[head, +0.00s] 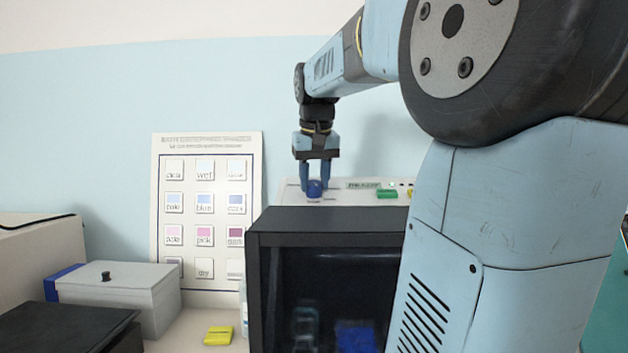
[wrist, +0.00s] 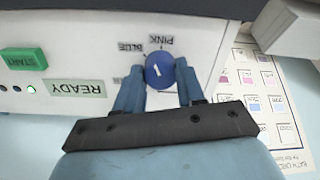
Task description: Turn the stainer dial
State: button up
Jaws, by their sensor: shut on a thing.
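The stainer dial is a round blue knob with a short white mark, on the white control panel; it shows in the wrist view (wrist: 160,72) and the head view (head: 314,188). My gripper (wrist: 163,75) has one blue finger on each side of the dial and is shut on it; it also shows in the head view (head: 316,187), reaching down. In the wrist view the white mark points roughly up the picture, toward the area of the BLUE and PINK labels. Another label at the left is partly hidden by a finger.
A green START button (wrist: 23,58), a READY label (wrist: 76,89) and a lit green light (wrist: 31,89) are on the panel. The dark-framed stainer box (head: 320,224) stands below. A colour chart (head: 205,145) leans behind. A grey box (head: 125,290) and yellow item (head: 218,336) are left.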

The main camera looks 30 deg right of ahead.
jog(key=m, duration=0.4)
jog(key=shift+m, duration=0.4)
jog(key=shift+a+m, duration=0.1)
jog(key=shift+m, duration=0.2)
jog(key=o, duration=1)
jog(key=shift+o, duration=0.2)
jog(key=v, duration=1.3)
jog(key=shift+r, duration=0.25)
jog(key=shift+s+a, duration=0.1)
